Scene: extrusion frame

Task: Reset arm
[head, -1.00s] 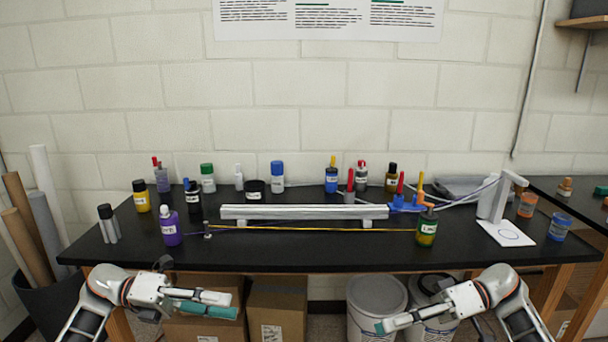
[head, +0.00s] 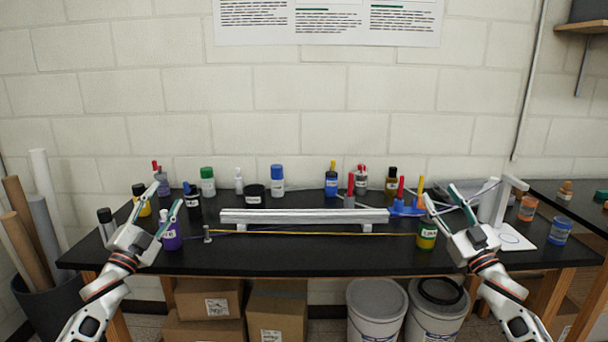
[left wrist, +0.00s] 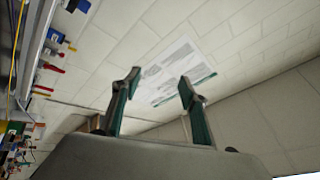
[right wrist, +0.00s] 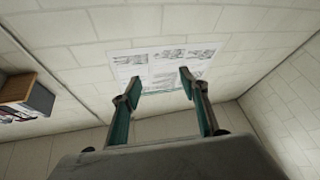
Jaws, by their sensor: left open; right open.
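My left gripper (head: 162,207) is raised in front of the left part of the black table, its fingers open and pointing up. It partly covers a purple bottle (head: 173,240) and a yellow jar. In the left wrist view its two fingers (left wrist: 158,90) stand apart with nothing between them. My right gripper (head: 448,210) is raised at the right part of the table, open and pointing up, beside a green and yellow bottle (head: 427,238). In the right wrist view its fingers (right wrist: 160,88) are apart and empty.
A silver extrusion bar (head: 304,216) lies on supports across the middle of the black table (head: 320,262). Several bottles stand behind it. A white stand (head: 496,202) is right of my right gripper. Boxes and white buckets (head: 376,310) are below.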

